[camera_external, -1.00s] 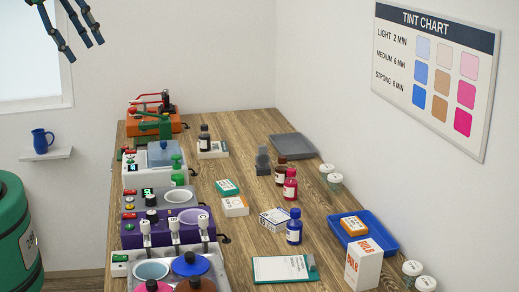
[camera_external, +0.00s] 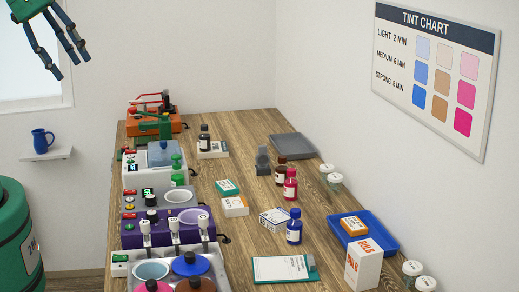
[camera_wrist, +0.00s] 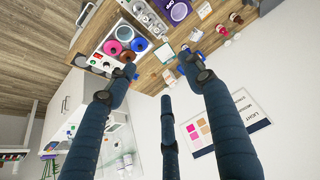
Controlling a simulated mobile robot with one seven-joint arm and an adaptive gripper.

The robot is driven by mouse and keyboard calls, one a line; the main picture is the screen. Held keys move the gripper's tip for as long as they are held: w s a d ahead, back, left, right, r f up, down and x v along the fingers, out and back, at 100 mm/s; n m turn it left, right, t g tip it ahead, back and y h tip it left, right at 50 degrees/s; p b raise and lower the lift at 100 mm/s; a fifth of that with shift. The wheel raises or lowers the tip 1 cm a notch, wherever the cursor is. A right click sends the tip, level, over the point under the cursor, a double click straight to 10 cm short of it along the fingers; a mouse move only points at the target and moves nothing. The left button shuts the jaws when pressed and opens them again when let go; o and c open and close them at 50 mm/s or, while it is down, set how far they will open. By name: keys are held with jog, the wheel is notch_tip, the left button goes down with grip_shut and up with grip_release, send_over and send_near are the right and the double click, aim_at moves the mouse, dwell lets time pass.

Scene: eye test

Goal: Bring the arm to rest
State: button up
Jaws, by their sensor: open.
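My gripper (camera_external: 70,62) hangs in the air at the top left of the external view, well above and left of the workbench. Its three dark jointed fingers are spread and hold nothing; a green part of my arm shows above them. In the wrist view my gripper (camera_wrist: 158,70) is open too, its fingers apart with the bench far beyond the tips. The rest of my arm is outside the external picture.
The wooden workbench (camera_external: 245,179) carries a row of devices on its left, plus bottles, boxes, a clipboard (camera_external: 284,268) and a blue tray (camera_external: 386,246). A green drum (camera_external: 17,232) and a wall shelf with a blue mug (camera_external: 41,140) stand below my gripper.

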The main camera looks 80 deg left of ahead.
notch_tip(320, 180, down, 10)
jog(key=b, duration=0.9)
jog(key=shift+f+b, duration=0.2)
jog(key=shift+b, duration=0.1)
